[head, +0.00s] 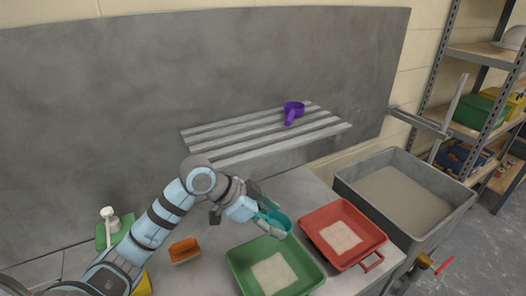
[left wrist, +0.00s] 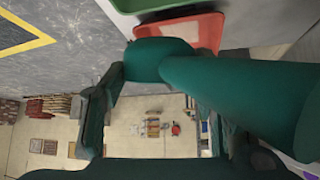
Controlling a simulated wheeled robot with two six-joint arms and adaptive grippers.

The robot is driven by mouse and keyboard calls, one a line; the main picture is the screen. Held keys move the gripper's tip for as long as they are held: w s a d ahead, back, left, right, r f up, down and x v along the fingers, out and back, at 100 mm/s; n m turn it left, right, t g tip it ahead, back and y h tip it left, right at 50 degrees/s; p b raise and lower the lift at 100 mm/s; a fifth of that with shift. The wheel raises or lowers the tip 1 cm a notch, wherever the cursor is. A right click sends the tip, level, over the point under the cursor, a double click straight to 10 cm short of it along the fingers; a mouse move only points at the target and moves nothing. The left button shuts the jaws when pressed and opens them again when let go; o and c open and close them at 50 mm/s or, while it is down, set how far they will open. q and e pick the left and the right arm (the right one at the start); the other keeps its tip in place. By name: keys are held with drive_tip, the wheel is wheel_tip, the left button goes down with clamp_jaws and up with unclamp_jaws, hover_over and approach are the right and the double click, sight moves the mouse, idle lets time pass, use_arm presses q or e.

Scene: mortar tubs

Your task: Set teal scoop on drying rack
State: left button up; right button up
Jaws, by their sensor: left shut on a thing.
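The teal scoop (head: 274,219) is in my left gripper (head: 262,207), above the far edge of the green tub. In the left wrist view the scoop (left wrist: 240,95) fills much of the picture, close to the camera, and the gripper's dark fingers (left wrist: 150,120) show around it. The fingers are shut on the scoop, though the exact grip is partly hidden. The slatted drying rack (head: 262,135) is on the grey back wall, above and behind the gripper. A purple scoop (head: 293,112) lies on its right half; the left half is bare. My right gripper is not in view.
A green tub (head: 240,264) and a red tub (head: 375,241), both with pale contents, stand on the counter. A grey sink (head: 440,222) is at right. Shelving (head: 470,130) stands far right.

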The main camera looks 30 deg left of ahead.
use_arm(q)
drive_tip(key=w+a+r+n+t, duration=0.1)
drive_tip(key=w+a+r, duration=0.2)
drive_tip(key=r, duration=0.3)
drive_tip(key=w+a+r+n+t, duration=0.1)
drive_tip(key=w+a+r+t, duration=0.15)
drive_tip(key=r, duration=0.25)
wheel_tip(320, 180, up, 20)
drive_tip(key=n+t+y+p, duration=0.2)
drive_tip(key=n+t+y, duration=0.2)
drive_tip(key=n+y, duration=0.45)
hover_over(215, 139)
drive_tip(key=shift+g+h, duration=0.25)
wheel_tip(215, 139, down, 18)
drive_tip(key=b, duration=0.5)
drive_tip(key=shift+f, duration=0.1)
drive_tip(key=shift+f, duration=0.15)
